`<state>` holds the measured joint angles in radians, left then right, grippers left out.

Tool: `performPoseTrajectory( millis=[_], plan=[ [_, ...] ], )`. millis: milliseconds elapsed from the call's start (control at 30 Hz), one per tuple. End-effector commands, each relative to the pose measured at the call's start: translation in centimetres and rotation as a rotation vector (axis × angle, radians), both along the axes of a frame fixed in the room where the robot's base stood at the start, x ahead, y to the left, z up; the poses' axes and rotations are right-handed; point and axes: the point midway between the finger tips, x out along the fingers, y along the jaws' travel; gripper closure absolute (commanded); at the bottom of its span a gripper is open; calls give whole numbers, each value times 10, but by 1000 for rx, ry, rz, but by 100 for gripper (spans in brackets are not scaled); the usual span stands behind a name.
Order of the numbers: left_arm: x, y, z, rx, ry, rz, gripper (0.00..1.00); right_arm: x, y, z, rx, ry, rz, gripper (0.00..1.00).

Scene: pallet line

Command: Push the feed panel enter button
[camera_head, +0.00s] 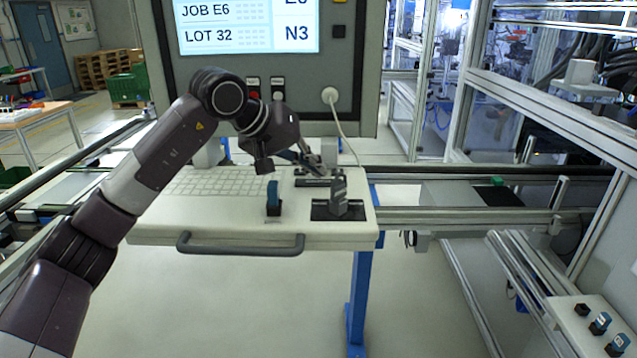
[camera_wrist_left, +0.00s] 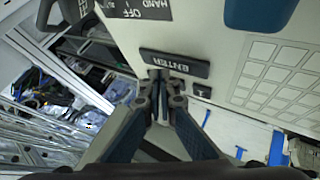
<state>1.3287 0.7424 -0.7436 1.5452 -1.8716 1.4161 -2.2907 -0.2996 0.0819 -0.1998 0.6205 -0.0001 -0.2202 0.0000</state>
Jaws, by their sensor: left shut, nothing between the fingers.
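The feed panel (camera_head: 150,222) is a pale sloping desk with a keyboard and switches. A dark ENTER label plate (camera_wrist_left: 175,63) shows in the left wrist view. My left gripper (camera_head: 318,170) is shut and empty, over the back right of the desk. In the left wrist view its fingertips (camera_wrist_left: 160,80) overlap the edge of the ENTER plate. A small dark piece (camera_wrist_left: 202,91) shows beside them. The fingers hide most of the spot by the plate, so I cannot make out the enter button or any contact. My right gripper is not in view.
A blue switch (camera_head: 273,197) and a grey lever switch (camera_head: 338,195) on a dark plate stand in front of my left gripper. The keyboard (camera_head: 220,182) lies left of them. A screen (camera_head: 248,28) stands behind. A grey handle (camera_head: 240,246) runs along the desk front.

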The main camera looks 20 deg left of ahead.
Motion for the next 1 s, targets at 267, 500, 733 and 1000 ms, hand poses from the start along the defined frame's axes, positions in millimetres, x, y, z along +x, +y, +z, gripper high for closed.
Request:
performPoseTrajectory(
  millis=[267,500,733,1000],
  plan=[
    [0,0,-4,0,0,0,100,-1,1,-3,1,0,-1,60],
    [0,0,-5,0,0,0,100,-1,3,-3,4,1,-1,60],
    [0,0,-7,0,0,0,100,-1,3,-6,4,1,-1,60],
    [0,0,-11,1,0,1,100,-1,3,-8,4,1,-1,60]
  ],
)
